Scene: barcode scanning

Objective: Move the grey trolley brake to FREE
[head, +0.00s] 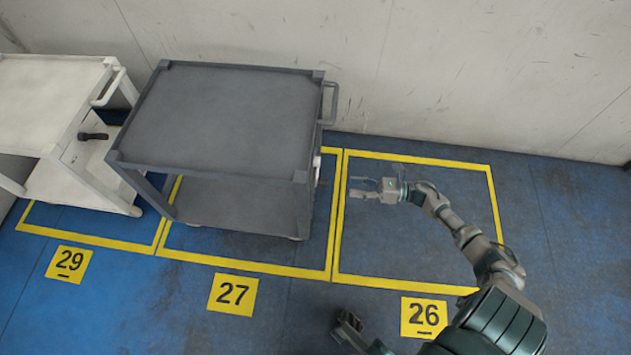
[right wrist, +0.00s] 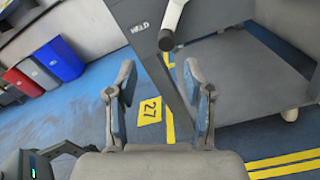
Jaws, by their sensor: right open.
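The grey trolley (head: 225,115) stands in bay 27. A small pale part, likely its brake lever (head: 317,166), shows on its right side in the head view. In the right wrist view, the brake lever (right wrist: 171,20) is pale with a dark round end, and its end lies beside the HELD label (right wrist: 141,27). The FREE mark is not visible. My right gripper (head: 362,188) is open and empty, to the right of the trolley side. In its wrist view the fingers (right wrist: 160,90) point toward the lever, apart from it. My left gripper (head: 348,325) is low in the head view.
A white trolley (head: 55,85) with a dark handheld scanner (head: 93,136) stands at the left, in bay 29. Bay 26 (head: 415,245) holds no trolley. A wall runs behind. Red and blue bins (right wrist: 58,60) stand far off in the right wrist view.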

